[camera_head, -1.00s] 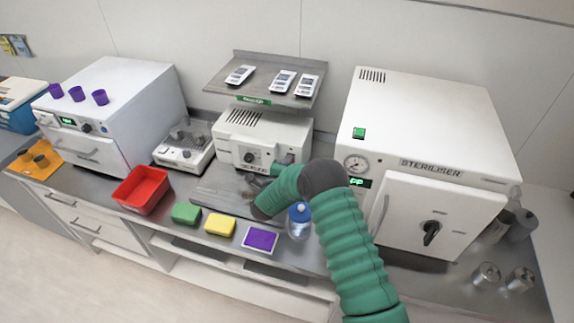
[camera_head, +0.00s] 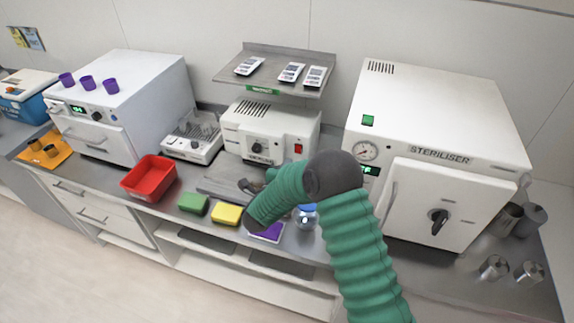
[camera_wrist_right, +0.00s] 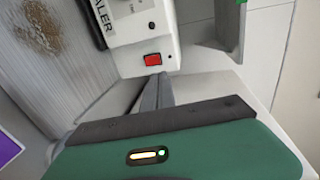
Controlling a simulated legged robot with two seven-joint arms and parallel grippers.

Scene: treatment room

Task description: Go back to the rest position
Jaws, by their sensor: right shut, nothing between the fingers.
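My right arm comes in from the bottom right in the head view, its green sleeve bent over the counter. My right gripper (camera_head: 250,186) is mostly hidden behind my forearm; its dark tip shows above the grey plate in front of the white sealer (camera_head: 266,132). In the right wrist view the gripper's fingers (camera_wrist_right: 155,90) are together with nothing held, and they point toward the sealer's face beside a red switch (camera_wrist_right: 152,59). I cannot tell whether they touch it. My left gripper is not in view.
A red bin (camera_head: 149,177), green block (camera_head: 193,203), yellow block (camera_head: 227,214) and purple block (camera_head: 268,232) line the counter's front. A clear blue-capped bottle (camera_head: 306,217) stands close beside my forearm.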

